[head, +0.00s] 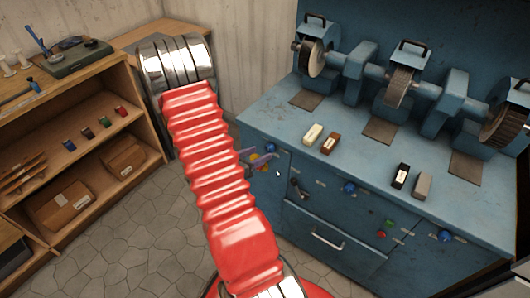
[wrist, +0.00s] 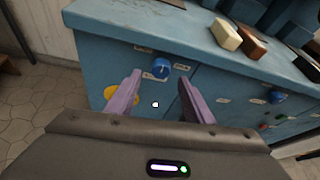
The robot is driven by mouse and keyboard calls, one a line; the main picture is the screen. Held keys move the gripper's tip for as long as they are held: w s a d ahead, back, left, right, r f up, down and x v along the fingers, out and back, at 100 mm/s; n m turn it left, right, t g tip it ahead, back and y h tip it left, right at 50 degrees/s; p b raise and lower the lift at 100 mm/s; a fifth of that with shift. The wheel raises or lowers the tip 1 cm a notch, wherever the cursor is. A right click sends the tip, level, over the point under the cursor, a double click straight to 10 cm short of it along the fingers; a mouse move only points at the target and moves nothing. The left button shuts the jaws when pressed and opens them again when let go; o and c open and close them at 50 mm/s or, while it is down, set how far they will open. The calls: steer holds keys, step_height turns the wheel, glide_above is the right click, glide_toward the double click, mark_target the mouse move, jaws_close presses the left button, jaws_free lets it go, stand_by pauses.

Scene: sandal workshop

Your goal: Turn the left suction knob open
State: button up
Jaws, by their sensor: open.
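The left suction knob is a round blue knob (wrist: 161,66) with a pale mark, on the front of the blue cabinet (head: 340,255). In the wrist view it shows between and beyond my two purple fingertips. In the head view this knob (head: 270,147) is small, close to the fingers. My gripper (wrist: 160,78) is open and empty, pointing at the cabinet front; it also shows in the head view (head: 261,160), partly behind my red arm. I cannot tell whether the fingers touch the knob. A yellow part (wrist: 109,92) is partly hidden by the left finger.
Further blue knobs (head: 349,187) (head: 445,236), a black lever (head: 297,186), red and green buttons (head: 385,229) and a drawer handle (head: 328,240) are on the cabinet front. Grinding wheels (head: 398,85) and small blocks (head: 313,133) stand on top. Wooden shelves (head: 140,95) are at left.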

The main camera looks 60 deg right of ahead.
mark_target(268, 150)
steer(key=shift+x, duration=2.4)
steer(key=shift+c, duration=0.2)
steer(key=c, duration=0.9)
steer(key=shift+a, duration=0.2)
steer(key=shift+c, duration=0.4)
steer(key=shift+d, duration=0.1)
